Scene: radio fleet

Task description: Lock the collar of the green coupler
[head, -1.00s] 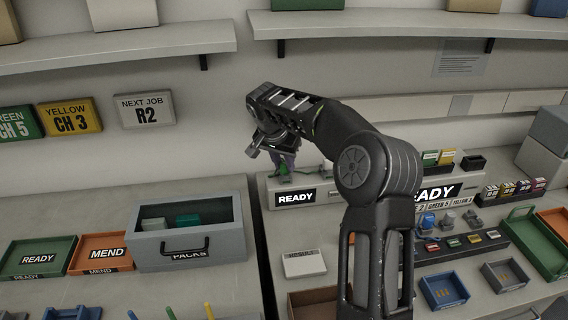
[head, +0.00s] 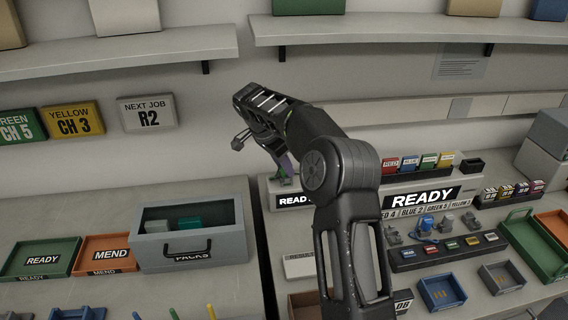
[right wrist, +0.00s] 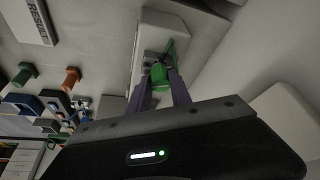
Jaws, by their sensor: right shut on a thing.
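The green coupler (right wrist: 160,76) shows in the right wrist view, standing up from a light grey block (right wrist: 152,42). My right gripper (right wrist: 164,82) has its two purple fingers closed on either side of the coupler. In the head view my right gripper (head: 286,168) points down over the left end of the pale READY unit, and the wrist and arm hide most of the coupler. Whether the collar is turned to its locked position cannot be told. My left gripper is not in view.
A lit READY panel (head: 422,198) with several coloured blocks behind it is right of my arm. A grey drawer box (head: 190,252) and READY and MEND trays (head: 106,255) are at left. Blue and grey trays (head: 441,292) are at lower right. Shelves run above.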

